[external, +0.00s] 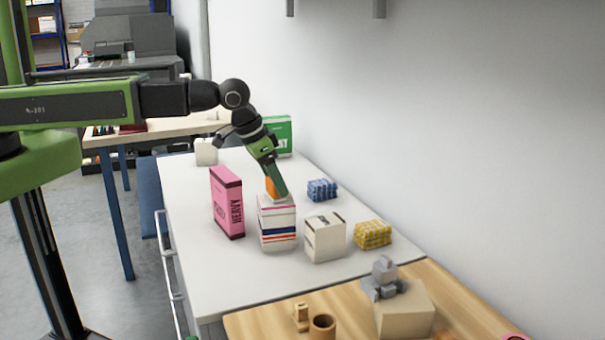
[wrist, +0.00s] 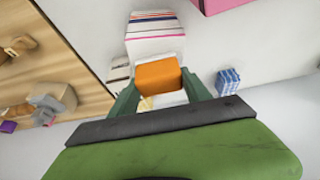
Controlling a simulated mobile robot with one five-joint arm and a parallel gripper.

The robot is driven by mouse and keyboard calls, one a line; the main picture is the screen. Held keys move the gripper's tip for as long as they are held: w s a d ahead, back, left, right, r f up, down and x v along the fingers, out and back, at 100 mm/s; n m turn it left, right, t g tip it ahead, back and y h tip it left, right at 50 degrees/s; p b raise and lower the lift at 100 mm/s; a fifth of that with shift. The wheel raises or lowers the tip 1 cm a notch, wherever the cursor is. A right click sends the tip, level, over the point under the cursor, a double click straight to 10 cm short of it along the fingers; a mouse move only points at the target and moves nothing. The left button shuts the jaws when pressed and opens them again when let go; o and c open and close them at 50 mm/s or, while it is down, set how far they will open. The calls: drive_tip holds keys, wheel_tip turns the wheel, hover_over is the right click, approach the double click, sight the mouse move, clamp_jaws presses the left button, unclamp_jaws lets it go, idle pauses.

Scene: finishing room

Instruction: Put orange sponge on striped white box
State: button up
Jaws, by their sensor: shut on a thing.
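The orange sponge (external: 270,187) is at the tip of my gripper (external: 278,190), right at the top of the striped white box (external: 277,226). In the wrist view the orange sponge (wrist: 158,74) sits between the two green fingers of my gripper (wrist: 162,95), which is shut on it. The striped white box (wrist: 153,30) shows behind and around the sponge there, with red and blue stripes on its side. The box stands upright on the white counter. I cannot tell whether the sponge touches the box top, since the finger hides part of it.
A pink box (external: 227,202) stands left of the striped box. A green box (external: 278,135) stands at the back. The front of the counter (external: 225,280) is clear.

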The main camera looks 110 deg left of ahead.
drive_tip(key=o, duration=1.3)
drive_tip(key=shift+f, duration=0.1)
drive_tip(key=shift+r+p, duration=0.35)
drive_tip(key=p+v, duration=1)
drive_tip(key=v, duration=0.1)
drive_tip(key=shift+s+d+r+p, duration=0.1)
drive_tip(key=shift+r+p, duration=0.15)
drive_tip(key=shift+p, duration=0.1)
drive_tip(key=shift+d, duration=0.1)
drive_tip(key=s+d+f+m+g+h, duration=0.15)
drive_tip(key=d+m, duration=0.35)
drive_tip(key=d, duration=1.1)
drive_tip(key=s+d+m+g+h, duration=0.2)
drive_tip(key=d+m, duration=0.2)
drive_tip(key=d, duration=1.2)
drive_tip(key=f+b, duration=0.9)
drive_tip(key=shift+w+a+f, duration=0.1)
drive_tip(key=shift+w+f, duration=0.1)
drive_tip(key=shift+w, duration=0.05)
